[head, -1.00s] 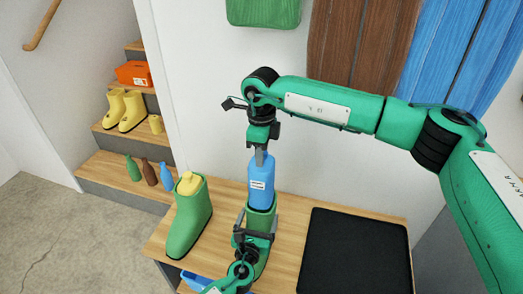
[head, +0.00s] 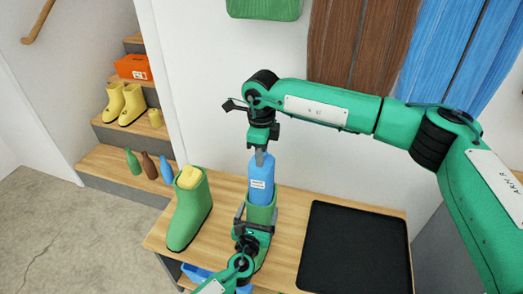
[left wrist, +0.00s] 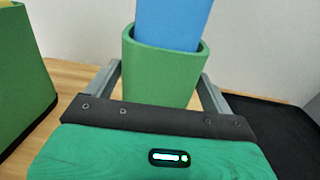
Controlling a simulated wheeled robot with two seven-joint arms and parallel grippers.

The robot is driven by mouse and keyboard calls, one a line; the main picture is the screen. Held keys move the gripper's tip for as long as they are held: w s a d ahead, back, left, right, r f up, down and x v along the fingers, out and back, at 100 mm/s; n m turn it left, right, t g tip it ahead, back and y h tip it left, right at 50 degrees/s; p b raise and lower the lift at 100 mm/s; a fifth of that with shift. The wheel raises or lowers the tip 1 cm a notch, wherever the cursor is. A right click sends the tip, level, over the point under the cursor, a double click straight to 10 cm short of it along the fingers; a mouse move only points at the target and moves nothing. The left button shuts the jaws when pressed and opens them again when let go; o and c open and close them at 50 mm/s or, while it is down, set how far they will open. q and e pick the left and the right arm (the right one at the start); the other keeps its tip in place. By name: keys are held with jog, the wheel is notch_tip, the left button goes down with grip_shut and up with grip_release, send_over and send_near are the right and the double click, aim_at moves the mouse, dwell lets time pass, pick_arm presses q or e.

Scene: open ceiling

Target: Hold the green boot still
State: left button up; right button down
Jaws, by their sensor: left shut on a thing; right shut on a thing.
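One green boot (head: 262,218) stands on the wooden bench with a blue bottle (head: 261,182) in its open top. My left gripper (head: 258,222) is shut around the boot's shaft from the front. In the left wrist view its fingers sit on either side of the boot (left wrist: 158,78), below the rim, and the bottle (left wrist: 172,20) goes down inside the rim. My right gripper (head: 262,153) is shut on the bottle's upper end from above. The bottle's lower end and the boot's foot are partly hidden.
A second green boot (head: 188,215) with a yellow thing (head: 188,177) in its top stands to the left on the bench. A black tray (head: 355,250) lies to the right. Stairs at the left hold yellow boots (head: 133,103), an orange box (head: 132,67) and several bottles.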

aim_at(261, 183)
jog(key=shift+f, duration=6.15)
jog(key=c, duration=1)
grip_release()
jog(key=shift+r, duration=0.1)
notch_tip(261, 183, up, 12)
jog(key=shift+f, duration=0.1)
pick_arm(q)
jog(key=o, duration=1.1)
